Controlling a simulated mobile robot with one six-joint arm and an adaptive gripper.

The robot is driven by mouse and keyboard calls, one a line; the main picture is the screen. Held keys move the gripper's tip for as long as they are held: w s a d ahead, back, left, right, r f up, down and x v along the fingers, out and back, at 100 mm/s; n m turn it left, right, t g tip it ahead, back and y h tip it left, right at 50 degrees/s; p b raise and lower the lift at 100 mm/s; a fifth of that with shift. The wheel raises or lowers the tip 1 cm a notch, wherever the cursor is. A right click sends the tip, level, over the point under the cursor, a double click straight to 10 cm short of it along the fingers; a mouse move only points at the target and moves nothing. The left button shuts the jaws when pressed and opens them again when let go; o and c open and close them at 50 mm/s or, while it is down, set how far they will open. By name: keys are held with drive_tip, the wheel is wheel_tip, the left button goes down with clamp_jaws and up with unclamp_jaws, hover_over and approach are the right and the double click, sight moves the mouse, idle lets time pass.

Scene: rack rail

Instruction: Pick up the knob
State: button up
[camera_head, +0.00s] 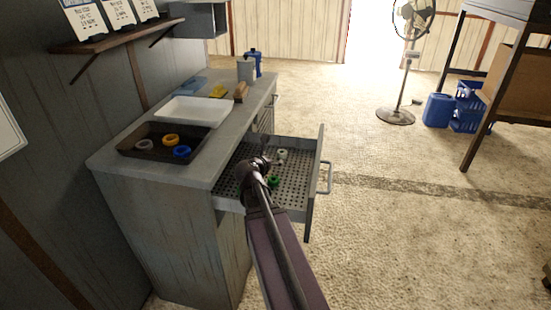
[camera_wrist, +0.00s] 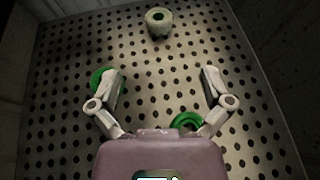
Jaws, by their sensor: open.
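The open drawer (camera_head: 318,160) has a perforated metal floor. A pale, short, round piece with a dark, greenish hollow top, which looks like the knob (camera_wrist: 158,22), stands on that floor; it also shows in the head view (camera_head: 282,154). My gripper (camera_wrist: 162,78) is open and empty over the drawer floor, with the pale piece ahead of its fingertips. One green ring (camera_wrist: 100,80) lies partly under the left finger. Another green ring (camera_wrist: 187,122) lies between the fingers near the palm, partly hidden by it.
The drawer walls (camera_wrist: 262,70) bound the space around my gripper. On the counter, a dark tray (camera_head: 130,150) holds grey, orange and blue rings beside a white tray (camera_head: 195,110). Floor right of the drawer is clear.

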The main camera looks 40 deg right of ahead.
drive_tip(key=shift+w+f, duration=0.15)
drive_tip(key=shift+w, duration=0.1)
drive_tip(key=b, duration=0.3)
approach(283, 152)
drive_tip(key=x, duration=0.2)
drive_tip(key=shift+w+d+f, duration=0.15)
drive_tip(key=shift+w+f, duration=0.1)
drive_tip(key=shift+w, duration=0.05)
drive_tip(key=shift+w+d+f, duration=0.15)
drive_tip(key=shift+w+d, duration=0.05)
drive_tip(key=shift+d, duration=0.3)
drive_tip(key=shift+b+x, duration=1)
drive_tip(key=shift+x, duration=1.6)
drive_tip(key=shift+s, duration=0.1)
drive_tip(key=c, duration=1.3)
